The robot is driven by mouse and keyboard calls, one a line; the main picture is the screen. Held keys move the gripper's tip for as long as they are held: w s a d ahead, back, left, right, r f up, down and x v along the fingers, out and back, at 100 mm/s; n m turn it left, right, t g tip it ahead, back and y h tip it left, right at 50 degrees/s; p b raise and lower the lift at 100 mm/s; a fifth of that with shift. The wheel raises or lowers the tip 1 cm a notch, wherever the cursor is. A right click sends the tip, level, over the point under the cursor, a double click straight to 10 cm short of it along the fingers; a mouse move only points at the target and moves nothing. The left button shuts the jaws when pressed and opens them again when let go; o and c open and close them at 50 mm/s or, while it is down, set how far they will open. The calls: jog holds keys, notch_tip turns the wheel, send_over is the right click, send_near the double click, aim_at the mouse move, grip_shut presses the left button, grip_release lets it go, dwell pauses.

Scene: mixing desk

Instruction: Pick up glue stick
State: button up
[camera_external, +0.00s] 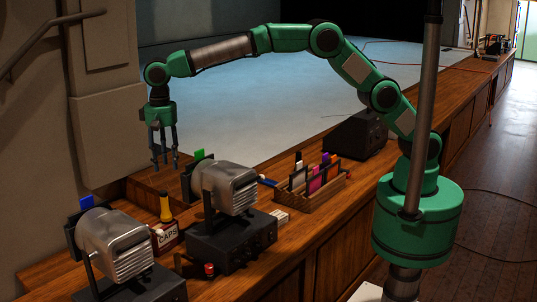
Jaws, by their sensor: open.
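My gripper (165,166) hangs at the left with its fingers pointing down, apart and empty. It is in the air above the left part of the wooden desk. I cannot tell for sure which thing is the glue stick. A small blue and white cylinder (267,181) lies beside the wooden tray, right of my gripper. A small red-topped piece (209,270) is at the front, by the base of the middle lamp. A yellow bottle with a dark tip (165,208) stands upright below my gripper.
Two grey lamp-like units (230,188) (115,244) on black bases stand on the desk (285,255). A red box marked CAPS (166,237) is between them. A wooden tray (311,201) holds several coloured cards. A white block (280,217) lies left of it. A dark wedge-shaped box (357,134) stands farther back.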

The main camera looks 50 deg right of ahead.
send_over(178, 267)
jog(key=w, duration=0.1)
jog(key=f, duration=2.9)
jog(key=shift+d, duration=0.35)
jog(key=shift+f, duration=4.25)
jog(key=shift+f, duration=0.2)
jog(key=shift+f, duration=2.4)
grip_shut()
